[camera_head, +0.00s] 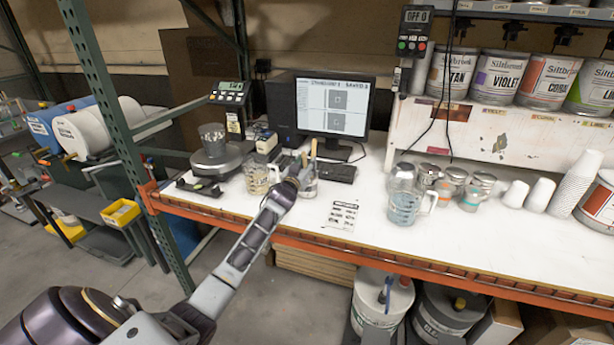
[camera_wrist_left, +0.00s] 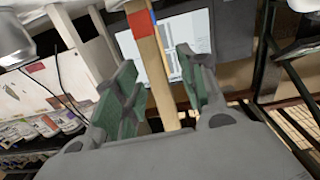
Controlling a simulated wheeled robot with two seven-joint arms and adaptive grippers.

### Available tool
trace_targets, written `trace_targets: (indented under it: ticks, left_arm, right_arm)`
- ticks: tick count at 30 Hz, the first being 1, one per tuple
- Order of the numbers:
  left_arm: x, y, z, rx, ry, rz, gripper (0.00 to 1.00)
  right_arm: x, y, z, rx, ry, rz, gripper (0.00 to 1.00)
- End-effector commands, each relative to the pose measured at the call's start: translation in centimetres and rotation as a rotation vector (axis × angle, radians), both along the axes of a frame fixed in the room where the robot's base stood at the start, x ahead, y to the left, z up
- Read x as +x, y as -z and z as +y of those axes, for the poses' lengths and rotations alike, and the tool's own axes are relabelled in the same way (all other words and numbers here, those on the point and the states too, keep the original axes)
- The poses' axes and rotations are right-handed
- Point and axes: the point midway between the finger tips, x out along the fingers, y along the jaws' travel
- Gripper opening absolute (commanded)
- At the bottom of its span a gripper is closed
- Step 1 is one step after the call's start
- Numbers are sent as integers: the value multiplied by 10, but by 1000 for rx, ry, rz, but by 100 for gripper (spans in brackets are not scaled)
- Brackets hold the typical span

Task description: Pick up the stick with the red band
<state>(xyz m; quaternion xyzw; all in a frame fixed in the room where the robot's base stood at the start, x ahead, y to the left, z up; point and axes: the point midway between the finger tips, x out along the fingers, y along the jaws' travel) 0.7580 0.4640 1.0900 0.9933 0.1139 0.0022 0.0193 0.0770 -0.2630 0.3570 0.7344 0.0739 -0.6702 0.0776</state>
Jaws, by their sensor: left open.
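In the left wrist view a plain wooden stick (camera_wrist_left: 162,80) passes between the two fingers of my left gripper (camera_wrist_left: 160,95), which is open with gaps around the stick. A red patch (camera_wrist_left: 117,18) shows at the stick's upper left and a small blue patch (camera_wrist_left: 153,17) at its upper right. I cannot tell whether the red is a band on this stick or on another behind it. In the head view my left gripper (camera_head: 292,180) is at a clear cup (camera_head: 309,188) with upright wooden sticks (camera_head: 313,150), partly hiding it. My right gripper is not in view.
The monitor (camera_head: 336,104) stands behind the cup, with a keyboard (camera_head: 336,173) beside it. A clear pitcher (camera_head: 256,178) and a scale (camera_head: 222,160) are close on the left. A measuring jug (camera_head: 404,207) stands to the right.

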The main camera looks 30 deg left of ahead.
Motion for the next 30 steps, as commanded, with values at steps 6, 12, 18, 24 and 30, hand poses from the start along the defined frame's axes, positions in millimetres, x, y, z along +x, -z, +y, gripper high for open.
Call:
trace_targets:
  ticks: [6, 12, 18, 24, 30]
  left_arm:
    - [0, 0, 0, 0, 0, 0, 23]
    - [0, 0, 0, 0, 0, 0, 2]
    - [0, 0, 0, 0, 0, 0, 2]
    - [0, -3, 0, 0, 0, -1, 2]
    - [0, -16, 1, 2, 0, -3, 2]
  right_arm:
    - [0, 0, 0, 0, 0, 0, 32]
    - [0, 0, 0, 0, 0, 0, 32]
    - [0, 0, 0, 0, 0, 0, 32]
    - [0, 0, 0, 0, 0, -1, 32]
    - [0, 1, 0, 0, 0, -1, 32]
